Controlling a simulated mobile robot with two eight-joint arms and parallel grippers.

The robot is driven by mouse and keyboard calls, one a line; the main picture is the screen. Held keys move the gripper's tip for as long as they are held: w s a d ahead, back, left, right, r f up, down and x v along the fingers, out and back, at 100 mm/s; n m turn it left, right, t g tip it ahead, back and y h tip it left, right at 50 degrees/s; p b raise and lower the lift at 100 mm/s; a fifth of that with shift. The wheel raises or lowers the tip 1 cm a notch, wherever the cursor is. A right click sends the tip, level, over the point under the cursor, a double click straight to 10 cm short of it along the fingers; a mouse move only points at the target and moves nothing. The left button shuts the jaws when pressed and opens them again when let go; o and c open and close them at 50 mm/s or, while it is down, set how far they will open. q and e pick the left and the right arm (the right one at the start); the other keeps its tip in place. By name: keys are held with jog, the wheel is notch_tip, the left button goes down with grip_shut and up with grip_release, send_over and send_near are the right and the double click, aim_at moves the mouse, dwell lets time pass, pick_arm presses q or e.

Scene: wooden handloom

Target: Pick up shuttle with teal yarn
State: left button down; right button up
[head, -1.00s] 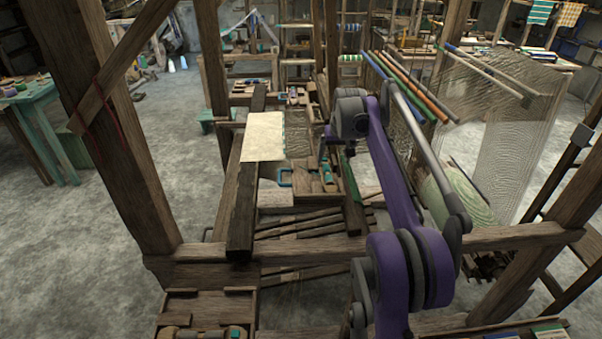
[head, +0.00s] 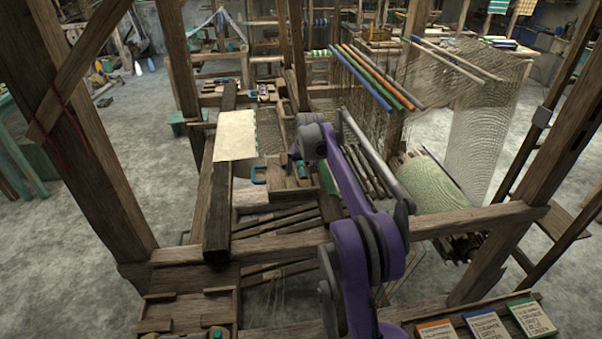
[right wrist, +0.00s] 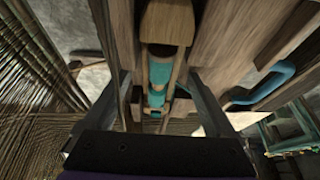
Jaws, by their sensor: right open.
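The shuttle with teal yarn (right wrist: 159,75) is a wooden piece with a teal spool in its slot, seen in the right wrist view between my fingers. My right gripper (right wrist: 157,88) is open, with one finger on each side of the shuttle; whether they touch it I cannot tell. In the head view my right gripper (head: 297,154) is over the wooden loom bench, largely hidden by its own wrist. A bit of teal (head: 304,172) shows just beside it. My left gripper is not in view.
Cream cloth (head: 235,136) covers the bench's left side. Loom posts and warp threads (head: 460,85) stand close around my arm. Cards (head: 485,325) lie at the front right.

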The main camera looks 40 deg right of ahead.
grip_shut()
dwell(0.3)
jog(key=shift+r, duration=0.1)
jog(key=shift+r, duration=1.6)
jog(key=shift+s+d+r, duration=0.15)
jog(key=shift+s+d, duration=0.05)
jog(key=s+d, duration=0.4)
jog(key=d, duration=0.3)
jog(key=s+d, duration=0.4)
jog(key=d, duration=0.4)
jog(key=shift+s+d, duration=0.2)
jog(key=shift+s, duration=0.05)
